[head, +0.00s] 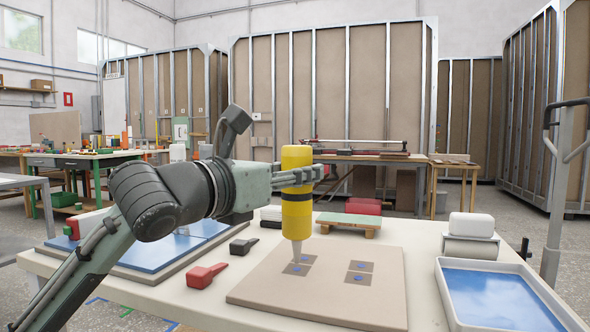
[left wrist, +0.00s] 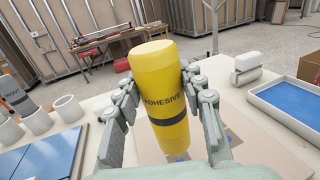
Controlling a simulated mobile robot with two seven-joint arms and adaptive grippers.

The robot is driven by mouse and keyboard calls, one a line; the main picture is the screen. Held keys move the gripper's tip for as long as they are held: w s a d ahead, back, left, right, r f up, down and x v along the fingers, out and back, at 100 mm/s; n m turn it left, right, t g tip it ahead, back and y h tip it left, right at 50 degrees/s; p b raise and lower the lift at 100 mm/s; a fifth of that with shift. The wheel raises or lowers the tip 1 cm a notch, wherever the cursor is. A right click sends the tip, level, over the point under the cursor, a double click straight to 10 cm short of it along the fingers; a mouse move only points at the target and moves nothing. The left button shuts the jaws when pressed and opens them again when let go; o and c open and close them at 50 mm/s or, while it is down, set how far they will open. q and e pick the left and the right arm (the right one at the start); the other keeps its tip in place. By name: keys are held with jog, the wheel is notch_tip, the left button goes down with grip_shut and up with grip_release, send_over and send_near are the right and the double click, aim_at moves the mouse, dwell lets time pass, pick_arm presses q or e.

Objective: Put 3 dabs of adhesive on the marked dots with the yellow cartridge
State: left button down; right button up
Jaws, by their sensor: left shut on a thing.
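The yellow adhesive cartridge (head: 297,160) has black bands and a pale nozzle pointing down. My left gripper (head: 300,177) is shut around its body and holds it roughly upright above the beige board (head: 330,307). In the left wrist view the cartridge (left wrist: 163,85) sits between both fingers of the gripper (left wrist: 160,105), its ADHESIVE label facing the camera. The nozzle tip is over the left squares; contact cannot be told. My right gripper is not in view.
A red tool (head: 205,275) and a dark tool (head: 243,246) lie left of the board, beside blue tiles (head: 150,258). A white tray with blue contents (head: 450,300) stands at right. A green-topped wooden block (head: 347,222) is behind. White cups (left wrist: 67,109) show in the left wrist view.

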pick_arm(q)
jog(key=shift+f, duration=0.95)
dwell(1.4)
jog(key=shift+r, duration=0.1)
notch_tip(320, 180, up, 4)
jog(key=p, duration=0.4)
jog(key=shift+r, duration=0.15)
dwell(0.8)
